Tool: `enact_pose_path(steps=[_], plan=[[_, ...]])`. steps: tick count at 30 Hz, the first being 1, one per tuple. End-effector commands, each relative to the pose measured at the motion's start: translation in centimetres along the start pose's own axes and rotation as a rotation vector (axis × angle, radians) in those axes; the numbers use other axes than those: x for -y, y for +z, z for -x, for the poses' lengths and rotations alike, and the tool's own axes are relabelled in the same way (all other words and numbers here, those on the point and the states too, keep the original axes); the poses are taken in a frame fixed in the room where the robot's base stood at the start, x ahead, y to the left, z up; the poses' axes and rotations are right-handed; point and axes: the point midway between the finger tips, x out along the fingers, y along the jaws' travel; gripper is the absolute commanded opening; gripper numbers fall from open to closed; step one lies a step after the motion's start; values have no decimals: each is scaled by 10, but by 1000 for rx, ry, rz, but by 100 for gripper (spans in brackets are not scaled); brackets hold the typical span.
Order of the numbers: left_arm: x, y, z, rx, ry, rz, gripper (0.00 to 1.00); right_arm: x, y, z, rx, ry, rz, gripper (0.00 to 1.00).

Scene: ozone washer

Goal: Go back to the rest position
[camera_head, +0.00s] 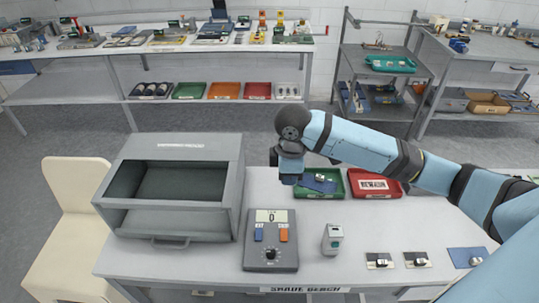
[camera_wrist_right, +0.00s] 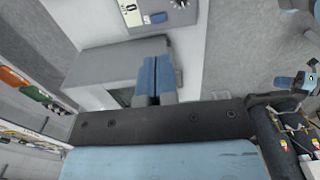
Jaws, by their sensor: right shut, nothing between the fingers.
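My right gripper (camera_head: 290,180) hangs above the back of the table, between the grey box-shaped washer (camera_head: 170,185) and the green tray (camera_head: 320,184). It points downward and appears clear of both. In the right wrist view, its two blue fingers (camera_wrist_right: 157,75) are pressed together with nothing between them. The washer (camera_wrist_right: 100,70) lies past them there. The light-blue right arm reaches in from the right of the head view, over the red tray (camera_head: 375,184). My left gripper does not show in the head view.
A cream chair (camera_head: 65,220) is at left. Shelves stand behind, across a clear floor.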

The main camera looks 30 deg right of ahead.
Motion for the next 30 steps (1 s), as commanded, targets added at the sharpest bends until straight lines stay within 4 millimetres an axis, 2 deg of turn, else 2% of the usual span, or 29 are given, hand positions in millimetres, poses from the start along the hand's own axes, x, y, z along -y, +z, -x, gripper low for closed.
enact_pose_path(steps=[5,8,11,15,20,25,30], plan=[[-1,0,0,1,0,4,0,0,0,-1,-1,-1,0,0],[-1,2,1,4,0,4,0,5,-6,-10,-31,-3,-7,0],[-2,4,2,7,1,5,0,17,-23,-34,-117,-4,-35,0],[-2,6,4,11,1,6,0,46,-55,-82,-319,3,-126,0],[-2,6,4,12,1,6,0,78,-77,-130,-547,38,-275,0],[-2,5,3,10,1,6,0,113,-74,-172,-737,108,-449,0],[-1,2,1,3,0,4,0,151,-45,-204,-860,215,-603,0]])
